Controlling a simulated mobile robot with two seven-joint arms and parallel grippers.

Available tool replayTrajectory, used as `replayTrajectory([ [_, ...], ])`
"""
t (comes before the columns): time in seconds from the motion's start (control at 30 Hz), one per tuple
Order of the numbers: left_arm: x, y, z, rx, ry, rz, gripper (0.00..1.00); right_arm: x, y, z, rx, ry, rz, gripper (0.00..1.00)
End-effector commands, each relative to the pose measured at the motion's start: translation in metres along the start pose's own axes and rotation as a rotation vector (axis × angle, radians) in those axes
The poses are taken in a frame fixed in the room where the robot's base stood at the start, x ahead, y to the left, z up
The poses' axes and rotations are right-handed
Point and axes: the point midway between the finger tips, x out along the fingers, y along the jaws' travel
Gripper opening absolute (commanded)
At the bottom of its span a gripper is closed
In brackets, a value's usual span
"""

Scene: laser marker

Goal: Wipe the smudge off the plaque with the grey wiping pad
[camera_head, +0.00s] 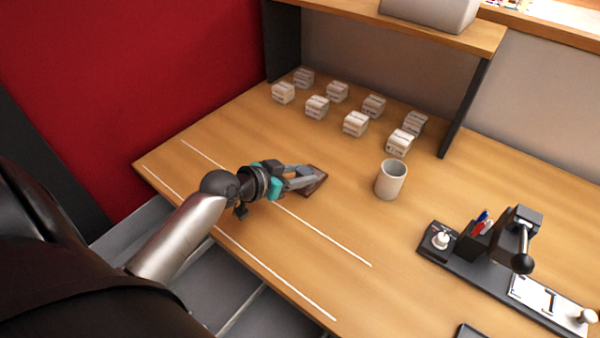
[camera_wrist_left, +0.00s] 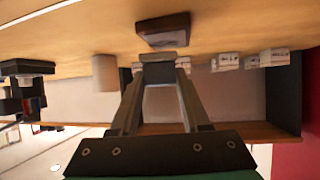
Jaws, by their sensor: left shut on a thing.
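The plaque (camera_head: 317,180) is a small dark brown plate lying on the desk, left of the cup. It also shows at the top of the left wrist view (camera_wrist_left: 163,24), where its face looks lighter in the middle. I cannot make out the smudge. My left gripper (camera_head: 301,180) is at the plaque's near left side and partly covers it. In the left wrist view it is shut on the grey wiping pad (camera_wrist_left: 159,73), a small grey block between the fingertips. The pad is close to the plaque; I cannot tell whether they touch. My right gripper is out of view.
A white cup (camera_head: 391,180) stands right of the plaque. Several white printed blocks (camera_head: 355,123) stand behind, by the shelf (camera_head: 400,22). A dark marking device (camera_head: 485,247) with a lever stands at the right. The desk's front left is clear.

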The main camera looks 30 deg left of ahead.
Motion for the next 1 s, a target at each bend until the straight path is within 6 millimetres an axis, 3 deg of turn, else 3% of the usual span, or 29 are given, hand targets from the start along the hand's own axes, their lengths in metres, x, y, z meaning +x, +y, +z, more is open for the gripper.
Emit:
replayTrajectory([
  [1.0, 0.008, 0.0, 0.015, 0.0, -0.001, 0.0, 0.0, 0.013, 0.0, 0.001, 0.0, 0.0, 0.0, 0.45],
])
